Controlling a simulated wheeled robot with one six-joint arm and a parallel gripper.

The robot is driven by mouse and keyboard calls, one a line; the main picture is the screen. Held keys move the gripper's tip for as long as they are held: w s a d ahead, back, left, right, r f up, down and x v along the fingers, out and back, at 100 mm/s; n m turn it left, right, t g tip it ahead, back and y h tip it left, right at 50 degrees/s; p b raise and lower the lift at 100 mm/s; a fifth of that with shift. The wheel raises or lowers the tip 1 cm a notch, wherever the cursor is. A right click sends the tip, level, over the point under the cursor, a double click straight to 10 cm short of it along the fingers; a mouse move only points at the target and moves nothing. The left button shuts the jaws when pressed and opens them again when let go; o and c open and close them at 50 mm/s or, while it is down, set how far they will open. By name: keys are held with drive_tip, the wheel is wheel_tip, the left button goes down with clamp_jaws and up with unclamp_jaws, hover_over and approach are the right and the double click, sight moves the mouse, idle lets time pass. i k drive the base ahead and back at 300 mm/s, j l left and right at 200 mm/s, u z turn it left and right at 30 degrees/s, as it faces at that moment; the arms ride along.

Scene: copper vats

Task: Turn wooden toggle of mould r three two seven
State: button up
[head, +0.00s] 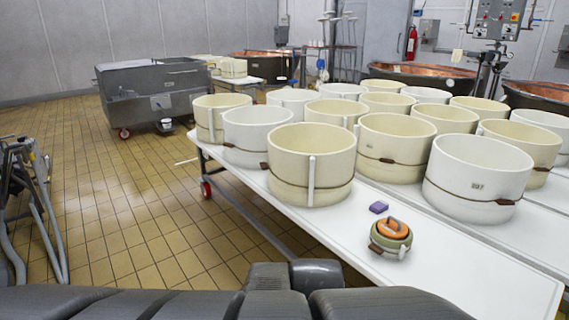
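Several round cheese moulds, cream and white, stand on a white table (400,276). I cannot tell which is r327. My gripper is not in view; dark arm links cross the bottom.
A grey wheeled tub (152,95) stands at the back left. Copper vats (420,75) are behind. Tiled floor at left is mostly clear.

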sight(376, 250)
drive_tip(key=i+l, duration=0.1)
drive_tip(key=l, duration=1.1)
drive_tip(key=i+l+z, duration=0.1)
drive_tip(key=l, duration=0.5)
